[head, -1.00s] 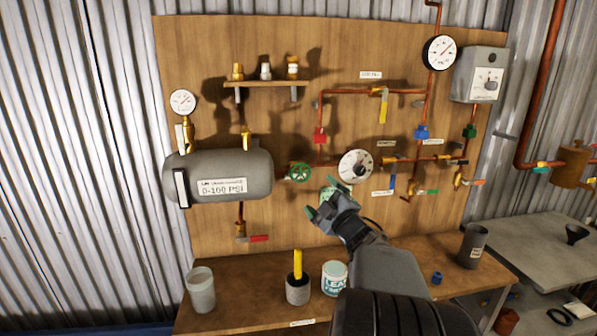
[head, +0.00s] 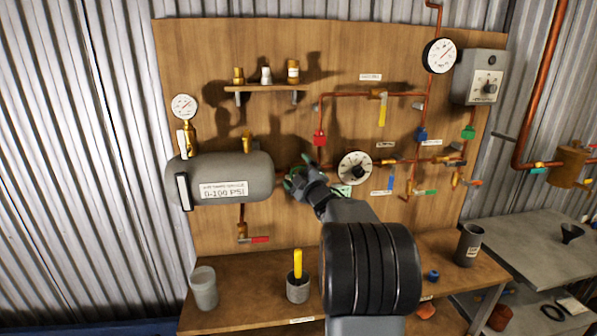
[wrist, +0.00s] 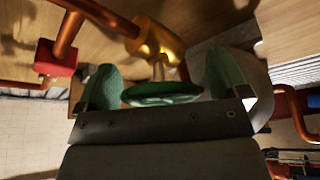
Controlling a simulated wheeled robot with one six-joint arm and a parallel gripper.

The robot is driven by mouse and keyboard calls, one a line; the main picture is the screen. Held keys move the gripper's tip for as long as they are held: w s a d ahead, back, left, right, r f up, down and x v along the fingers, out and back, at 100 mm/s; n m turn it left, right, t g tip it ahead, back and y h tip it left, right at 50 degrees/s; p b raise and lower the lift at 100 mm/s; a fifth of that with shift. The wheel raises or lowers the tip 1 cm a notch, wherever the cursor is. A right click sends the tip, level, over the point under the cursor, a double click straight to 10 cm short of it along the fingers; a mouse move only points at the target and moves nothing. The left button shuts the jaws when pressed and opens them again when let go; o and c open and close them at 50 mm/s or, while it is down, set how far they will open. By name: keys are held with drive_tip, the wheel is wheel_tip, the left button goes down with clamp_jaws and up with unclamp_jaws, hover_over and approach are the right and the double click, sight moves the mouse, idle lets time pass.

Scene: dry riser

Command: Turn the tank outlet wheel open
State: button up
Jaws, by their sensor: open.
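The green outlet wheel (wrist: 160,95) sits on a brass valve body (wrist: 158,40) in the wrist view, seen nearly edge-on. My gripper (wrist: 165,82) is open, with one green finger pad to the left of the wheel and one to the right. Gaps show between the pads and the wheel's rim. In the head view my gripper (head: 297,182) is at the pipe just right of the grey tank (head: 225,178) and covers most of the wheel there.
A red valve block (wrist: 55,60) and copper pipe lie left of the wheel in the wrist view. A round dial (head: 355,168) is close to the right of my gripper. A cup with a yellow tool (head: 298,287) stands on the bench (head: 245,310) below.

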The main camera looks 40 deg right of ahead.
drive_tip(key=c, duration=0.9)
drive_tip(key=shift+n, duration=0.3)
drive_tip(key=shift+f+n+g+y+b, duration=0.1)
drive_tip(key=shift+n+g+y+b, duration=0.2)
drive_tip(key=shift+n+b, duration=0.7)
drive_tip(key=n+g, duration=0.1)
drive_tip(key=n, duration=0.2)
drive_tip(key=shift+y, duration=0.4)
drive_tip(key=n+g+p, duration=0.1)
drive_tip(key=n, duration=0.2)
drive_tip(key=shift+n+g, duration=0.3)
drive_tip(key=shift+n, duration=0.1)
drive_tip(key=shift+n+g+p, duration=0.45)
drive_tip(key=shift+n+g, duration=0.05)
drive_tip(key=shift+n, duration=0.6)
drive_tip(key=shift+f+h, duration=0.15)
drive_tip(key=shift+h, duration=0.15)
